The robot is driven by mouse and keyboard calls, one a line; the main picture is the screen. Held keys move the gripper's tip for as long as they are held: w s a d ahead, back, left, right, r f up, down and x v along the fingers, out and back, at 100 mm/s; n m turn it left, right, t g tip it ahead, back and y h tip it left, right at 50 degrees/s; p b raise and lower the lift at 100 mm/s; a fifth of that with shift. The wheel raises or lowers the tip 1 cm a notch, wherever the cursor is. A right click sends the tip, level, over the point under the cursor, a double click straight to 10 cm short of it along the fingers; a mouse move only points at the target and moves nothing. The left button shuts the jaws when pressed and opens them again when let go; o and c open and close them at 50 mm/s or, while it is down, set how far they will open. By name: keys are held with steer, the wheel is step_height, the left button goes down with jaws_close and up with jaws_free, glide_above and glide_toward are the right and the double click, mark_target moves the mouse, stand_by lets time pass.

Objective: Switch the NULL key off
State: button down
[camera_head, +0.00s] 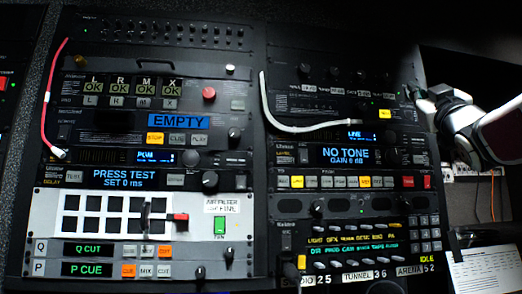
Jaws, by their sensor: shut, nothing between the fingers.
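No label reading NULL is legible, so I cannot tell which key it is. The right rack has a row of keys (350,182), some lit yellow, one orange and one red. Above it, the NO TONE display (344,155) glows blue. A lit yellow key (385,113) is in the unit higher up. My gripper (412,92) seems to be the small dark shape at the right rack's upper right edge, at the end of my white arm. It looks shut and empty, apart from the key row. Its fingertips are hard to make out against the black panel.
A red cable (46,110) hangs at the left rack and a white cable (300,127) loops across the right rack. A white filter panel (50,215) sits lower left. A printed sheet (485,270) is at lower right. The upper right is dark.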

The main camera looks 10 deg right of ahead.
steer(key=shift+w+d+b, duration=0.15)
steer(key=shift+w+b, duration=0.45)
steer(key=shift+w, duration=1.55)
steer(key=shift+w+d+b, duration=0.1)
steer(key=shift+w+b, duration=0.45)
steer(key=shift+w, duration=1.55)
steer(key=shift+w, duration=0.1)
steer(key=shift+w, duration=0.3)
steer(key=shift+w, duration=0.35)
steer(key=shift+s, duration=0.75)
steer(key=shift+s, duration=0.1)
steer(key=s+p, duration=0.1)
steer(key=s, duration=0.4)
steer(key=shift+a, duration=0.1)
